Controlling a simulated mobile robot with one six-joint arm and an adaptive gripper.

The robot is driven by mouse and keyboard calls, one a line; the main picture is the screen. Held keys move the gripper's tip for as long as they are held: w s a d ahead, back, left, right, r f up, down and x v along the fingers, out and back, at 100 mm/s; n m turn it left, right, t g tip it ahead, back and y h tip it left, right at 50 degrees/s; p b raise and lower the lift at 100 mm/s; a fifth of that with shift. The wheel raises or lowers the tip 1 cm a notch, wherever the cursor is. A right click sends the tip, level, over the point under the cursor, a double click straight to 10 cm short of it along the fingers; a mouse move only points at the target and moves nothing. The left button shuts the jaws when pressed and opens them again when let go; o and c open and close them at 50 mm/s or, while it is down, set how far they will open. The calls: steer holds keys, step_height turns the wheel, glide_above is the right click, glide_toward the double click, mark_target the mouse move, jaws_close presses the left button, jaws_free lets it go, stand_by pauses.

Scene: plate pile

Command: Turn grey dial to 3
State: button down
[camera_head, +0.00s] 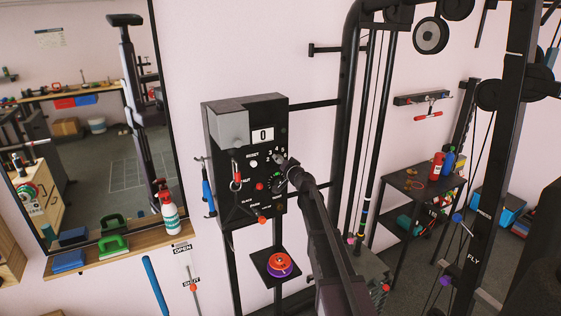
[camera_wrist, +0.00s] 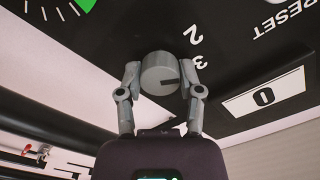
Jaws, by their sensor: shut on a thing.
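The grey dial (camera_wrist: 157,72) is a round knob on the black panel in the wrist view, with a dark mark on its face pointing right. The numerals 2 and 3 (camera_wrist: 201,62) appear upside down to the right of it, the 3 nearer the mark's level. Whether the mark lines up exactly with the 3 cannot be told. My gripper (camera_wrist: 161,75) has one finger on each side of the dial and is shut on it.
A display (camera_head: 262,135) reading 0 and a reset button (camera_head: 254,164) are near the dial. A red-handled lever (camera_head: 237,184) hangs at the left of the box. Below is a shelf with a red-and-purple object (camera_head: 279,264). Gym frame bars stand to the right.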

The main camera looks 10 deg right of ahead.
steer(key=shift+m, duration=1.3)
steer(key=shift+c, duration=1.3)
jaws_free()
steer(key=shift+s, duration=0.1)
steer(key=v, duration=1.1)
steer(key=shift+s+d, duration=0.2)
steer(key=shift+s, duration=0.15)
